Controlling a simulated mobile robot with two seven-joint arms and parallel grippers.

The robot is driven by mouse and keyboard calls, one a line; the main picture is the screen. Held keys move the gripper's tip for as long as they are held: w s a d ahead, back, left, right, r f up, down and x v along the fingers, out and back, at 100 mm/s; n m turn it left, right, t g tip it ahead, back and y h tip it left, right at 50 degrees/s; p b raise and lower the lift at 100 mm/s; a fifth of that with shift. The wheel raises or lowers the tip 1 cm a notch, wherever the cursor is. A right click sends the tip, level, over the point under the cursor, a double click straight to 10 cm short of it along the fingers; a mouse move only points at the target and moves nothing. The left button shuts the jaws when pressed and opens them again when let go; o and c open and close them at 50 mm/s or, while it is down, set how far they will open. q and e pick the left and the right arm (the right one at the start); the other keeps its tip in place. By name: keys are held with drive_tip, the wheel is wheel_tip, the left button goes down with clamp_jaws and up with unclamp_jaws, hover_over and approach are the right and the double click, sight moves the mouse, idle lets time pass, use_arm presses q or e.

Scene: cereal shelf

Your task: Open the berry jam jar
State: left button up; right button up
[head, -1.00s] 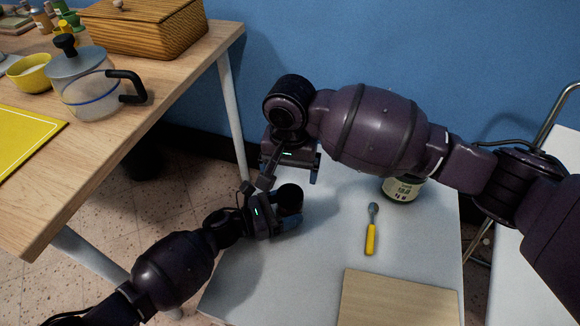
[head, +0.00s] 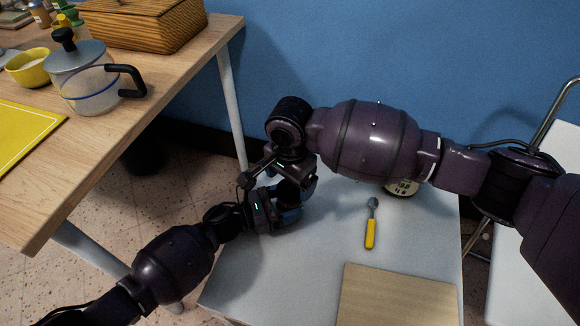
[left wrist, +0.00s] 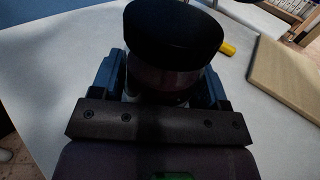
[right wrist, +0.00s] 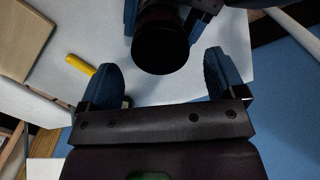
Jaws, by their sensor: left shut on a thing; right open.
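The jar with a black lid stands on the small white table; its lid (left wrist: 173,30) and part of its dark reddish body (left wrist: 165,78) show in the left wrist view. My left gripper (head: 288,213) is shut on the jar's body, a finger on each side below the lid. My right gripper (head: 302,186) is just above the jar and mostly hides it in the head view. In the right wrist view the lid (right wrist: 163,48) lies between the open fingers of my right gripper (right wrist: 157,76), with gaps on both sides. The lid appears to be on the jar.
A spoon with a yellow handle (head: 370,234) and a wooden board (head: 395,296) lie on the white table. A jar with a pale label (head: 402,188) is partly behind my right arm. A wooden table at left holds a pot (head: 85,80) and a basket (head: 150,30).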

drive_tip(key=shift+f, duration=1.35)
